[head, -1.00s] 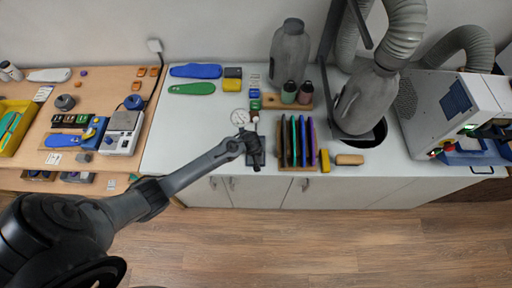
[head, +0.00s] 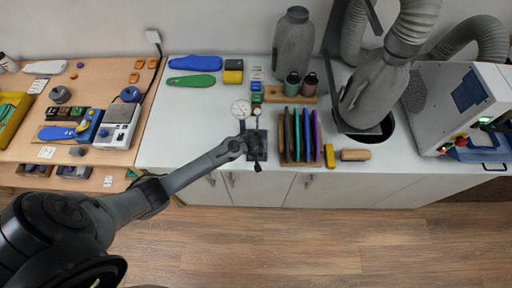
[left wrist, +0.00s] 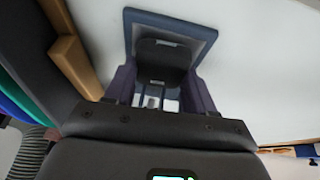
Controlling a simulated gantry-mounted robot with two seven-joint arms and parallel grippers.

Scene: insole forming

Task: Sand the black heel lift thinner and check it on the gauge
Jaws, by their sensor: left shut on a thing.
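The dial gauge (head: 241,109) stands on the white counter, with a dark square plate (head: 262,135) in front of it. My left gripper (head: 256,150) is over this plate, pointing down. In the left wrist view, my left gripper (left wrist: 160,92) is shut on a black piece with a rounded end, which looks like the black heel lift (left wrist: 163,57). The lift lies over a blue-grey square plate (left wrist: 205,36). Whether it touches the plate is unclear. In the head view the lift is hidden by the gripper. My right gripper is not in view.
A rack (head: 284,158) of several upright coloured sheets stands close right of the gripper. A yellow block (head: 329,156) and a wooden block (head: 355,155) lie beyond it. A grey machine (head: 425,105) is at the right. The counter left of the gripper is clear.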

